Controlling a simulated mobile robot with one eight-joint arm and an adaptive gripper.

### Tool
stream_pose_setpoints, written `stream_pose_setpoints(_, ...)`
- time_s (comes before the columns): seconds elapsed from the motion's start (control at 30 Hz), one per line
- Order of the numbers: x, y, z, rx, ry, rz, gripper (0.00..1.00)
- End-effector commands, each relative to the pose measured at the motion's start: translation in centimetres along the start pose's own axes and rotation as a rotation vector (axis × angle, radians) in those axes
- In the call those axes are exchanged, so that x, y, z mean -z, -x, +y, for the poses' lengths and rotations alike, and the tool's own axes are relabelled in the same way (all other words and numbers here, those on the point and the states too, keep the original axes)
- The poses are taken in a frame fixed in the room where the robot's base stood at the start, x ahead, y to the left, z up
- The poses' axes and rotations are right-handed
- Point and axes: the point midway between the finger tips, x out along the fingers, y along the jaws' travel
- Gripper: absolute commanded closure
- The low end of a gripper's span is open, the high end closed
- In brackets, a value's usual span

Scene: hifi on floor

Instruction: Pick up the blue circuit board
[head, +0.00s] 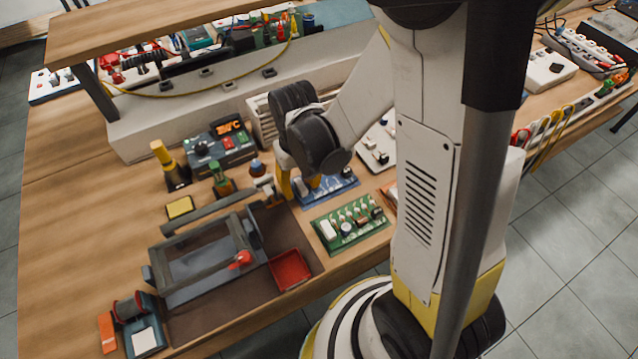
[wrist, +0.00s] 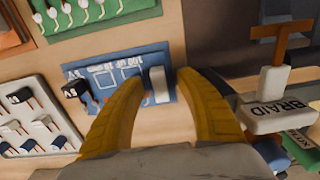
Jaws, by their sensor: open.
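The blue circuit board (head: 342,188) lies flat on the wooden bench, partly hidden by my gripper in the head view. In the wrist view the blue board (wrist: 113,64) shows white markings, a dark block at its left end and a silver upright part near its right end. My gripper (head: 300,187) is over the board. In the wrist view the yellow fingers of my gripper (wrist: 162,74) are apart, one on each side of the silver part. I cannot tell whether they touch the part or the board.
A green board (head: 348,237) lies in front of the blue one. A white tray of components (wrist: 34,118) and a BRAID-labelled item (wrist: 282,113) flank it. A red tray (head: 290,270) and a dark frame (head: 195,267) stand to the left. A shelf (head: 150,30) overhangs the back.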

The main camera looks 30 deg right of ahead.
Motion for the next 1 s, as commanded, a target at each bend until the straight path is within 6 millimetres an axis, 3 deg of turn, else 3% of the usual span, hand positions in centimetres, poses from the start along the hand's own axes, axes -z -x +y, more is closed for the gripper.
stream_pose_setpoints(0.07, 0.0, 0.1, 0.0, 0.000, 0.000, 0.000, 0.59)
stream_pose_setpoints(0.2, 0.0, 0.1, 0.0, 0.000, 0.000, 0.000, 1.00)
stream_pose_setpoints(0.67, 0.0, 0.3, 0.0, 0.000, 0.000, 0.000, 1.00)
stream_pose_setpoints(1.0, 0.0, 3.2, 0.0, 0.000, 0.000, 0.000, 1.00)
